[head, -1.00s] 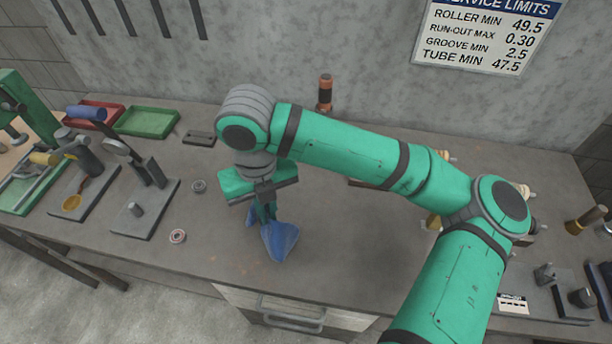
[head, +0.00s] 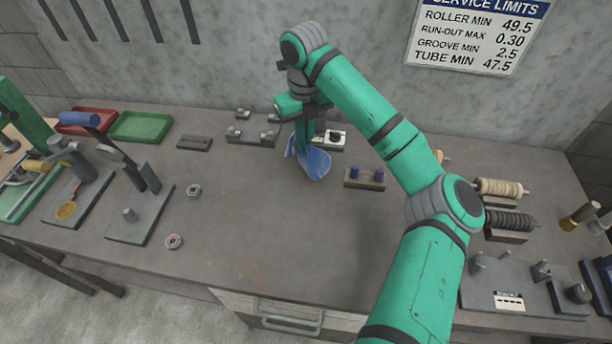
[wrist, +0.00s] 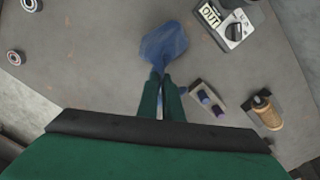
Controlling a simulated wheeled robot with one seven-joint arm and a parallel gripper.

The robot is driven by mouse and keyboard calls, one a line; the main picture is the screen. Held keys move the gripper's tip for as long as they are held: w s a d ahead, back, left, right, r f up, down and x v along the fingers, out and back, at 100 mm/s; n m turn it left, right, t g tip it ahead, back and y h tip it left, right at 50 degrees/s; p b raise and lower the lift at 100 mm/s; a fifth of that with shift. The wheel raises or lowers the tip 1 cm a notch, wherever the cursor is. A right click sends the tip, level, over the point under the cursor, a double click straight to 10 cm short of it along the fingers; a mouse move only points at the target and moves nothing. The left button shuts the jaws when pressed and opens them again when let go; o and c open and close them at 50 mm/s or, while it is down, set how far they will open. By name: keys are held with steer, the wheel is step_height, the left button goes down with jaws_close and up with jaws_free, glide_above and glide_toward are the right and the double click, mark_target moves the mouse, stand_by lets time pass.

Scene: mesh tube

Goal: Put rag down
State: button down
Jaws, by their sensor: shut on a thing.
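The blue rag (head: 313,163) hangs from my gripper (head: 303,138) toward the back middle of the grey workbench. My gripper is shut on the rag, with its green fingers pointing down. In the wrist view the rag (wrist: 163,50) spreads out beyond the two closed fingertips (wrist: 160,80). Whether its lower edge touches the bench I cannot tell.
A small block with blue and purple pegs (head: 365,177) stands right of the rag. A dial box (head: 333,139) and grey fixtures (head: 252,134) are behind it. Spools (head: 505,205) stand at right. Two bearings (head: 174,241) lie at left. The front middle bench is clear.

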steer(key=shift+w+d+f, duration=0.1)
steer(key=shift+w+f, duration=0.1)
steer(key=shift+w, duration=0.5)
steer(key=shift+w, duration=0.1)
steer(key=w+a+m+b, duration=0.1)
steer(key=w+a+m, duration=0.3)
steer(key=a+m, duration=0.8)
steer(key=d+f+m, duration=0.1)
steer(key=d+f, duration=0.1)
steer(key=d+f+m, duration=0.1)
steer(key=d+f, duration=0.1)
steer(key=s+d+f+m, duration=0.1)
steer(key=d+f, duration=0.1)
steer(key=d, duration=0.1)
steer(key=shift+f+m, duration=0.3)
glide_above(321, 184)
steer(key=a, duration=0.1)
steer(key=f, duration=0.3)
steer(key=shift+w+a+f, duration=0.1)
steer(key=shift+w+f, duration=0.25)
steer(key=shift+f, duration=0.05)
steer(key=shift+s+d+f, duration=0.35)
steer(key=shift+d+f, duration=0.05)
steer(key=shift+d, duration=0.1)
